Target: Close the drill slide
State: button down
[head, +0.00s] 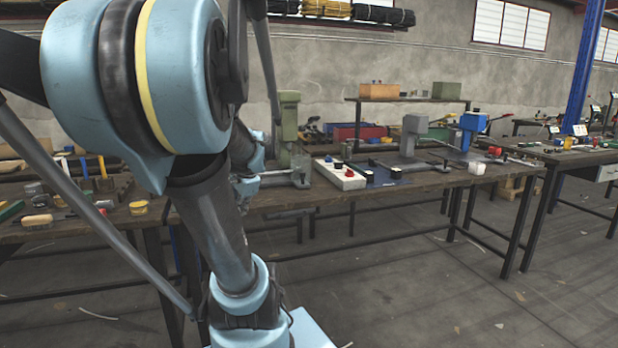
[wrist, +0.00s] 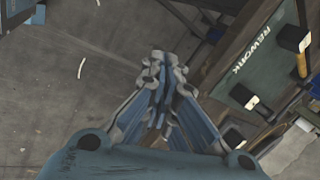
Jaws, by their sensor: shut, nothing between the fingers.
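I cannot tell for sure which part is the drill slide. On the middle bench (head: 400,187) stand a green column press (head: 289,118), partly behind my arm, a grey press (head: 413,130) and a blue press (head: 472,128). My gripper (wrist: 160,62) shows in the wrist view with its fingers together and empty. It hangs over bare floor beside a bench edge and touches nothing that I can see. In the head view my arm covers the left middle, and the gripper cannot be made out there.
In the head view a white block (head: 340,176) with knobs sits at the bench front. The left bench (head: 120,222) holds tools and jars. The floor (head: 430,290) in front is clear.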

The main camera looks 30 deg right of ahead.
jog(key=w+d+r+m+t+h, duration=0.1)
jog(key=w+d+r+m, duration=0.25)
jog(key=d+m, duration=0.4)
jog(key=w+d+r+m+t, duration=0.2)
jog(key=w+d+m, duration=0.25)
jog(key=d, duration=0.55)
jog(key=s+d+r+m+t+h, duration=0.1)
jog(key=d+r+m+h, duration=0.1)
jog(key=d+m, duration=1.2)
jog(key=n, duration=0.4)
send_near(308, 179)
jog(key=f, duration=0.3)
jog(key=shift+s+f, duration=0.25)
jog(key=shift+s, duration=0.15)
jog(key=w, duration=0.3)
jog(key=shift+d, duration=0.3)
jog(key=shift+w+d, duration=0.15)
jog(key=shift+w, duration=0.3)
